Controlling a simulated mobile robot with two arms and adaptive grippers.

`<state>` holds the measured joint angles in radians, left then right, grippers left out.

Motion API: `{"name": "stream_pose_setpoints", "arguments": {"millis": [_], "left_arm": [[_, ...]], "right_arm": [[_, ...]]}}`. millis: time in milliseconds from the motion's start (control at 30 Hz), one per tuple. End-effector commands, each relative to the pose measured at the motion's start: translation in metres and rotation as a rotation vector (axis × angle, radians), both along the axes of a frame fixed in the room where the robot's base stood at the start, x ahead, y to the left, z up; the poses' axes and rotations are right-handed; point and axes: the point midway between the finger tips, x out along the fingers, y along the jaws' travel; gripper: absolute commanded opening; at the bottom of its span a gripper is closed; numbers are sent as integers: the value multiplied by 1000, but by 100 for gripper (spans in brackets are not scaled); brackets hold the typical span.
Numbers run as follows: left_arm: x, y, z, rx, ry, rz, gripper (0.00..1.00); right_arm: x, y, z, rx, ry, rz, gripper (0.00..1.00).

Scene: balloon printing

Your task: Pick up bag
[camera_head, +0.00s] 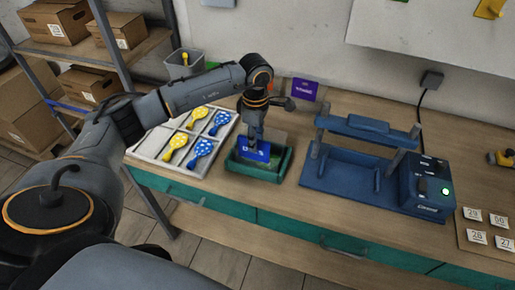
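A small blue bag-like packet (262,153) with pale lettering stands in a green tray (240,168) on the table, near the middle of the view. My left gripper (252,143) points down over the tray, with its fingertips at the packet's top edge. The gripper partly covers the packet. The fingers are too small and dark to tell whether they are open or shut on it. My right gripper is not in view.
Left of the green tray is a white divided tray (160,157) with blue and yellow balloon-shaped pieces. A blue machine (345,170) with a control box (427,190) stands to the right. A purple sign (303,89) stands behind. Numbered cards (477,235) lie far right.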

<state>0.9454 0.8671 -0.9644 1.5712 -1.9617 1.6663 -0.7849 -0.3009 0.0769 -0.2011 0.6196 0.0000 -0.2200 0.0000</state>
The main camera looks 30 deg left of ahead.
Motion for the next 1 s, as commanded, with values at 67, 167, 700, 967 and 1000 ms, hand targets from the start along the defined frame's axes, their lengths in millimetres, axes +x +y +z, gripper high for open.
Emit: {"name": "stream_pose_setpoints", "arguments": {"millis": [67,167,700,967,1000], "left_arm": [[-1,0,-4,0,3,0,38],[-3,1,-15,0,7,1,38],[-2,2,-53,0,1,0,36],[-2,2,-53,0,1,0,0],[-2,2,-53,0,1,0,0]], "right_arm": [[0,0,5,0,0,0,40],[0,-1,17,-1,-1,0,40],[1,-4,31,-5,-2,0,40],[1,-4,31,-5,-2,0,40],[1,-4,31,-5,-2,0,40]]}}
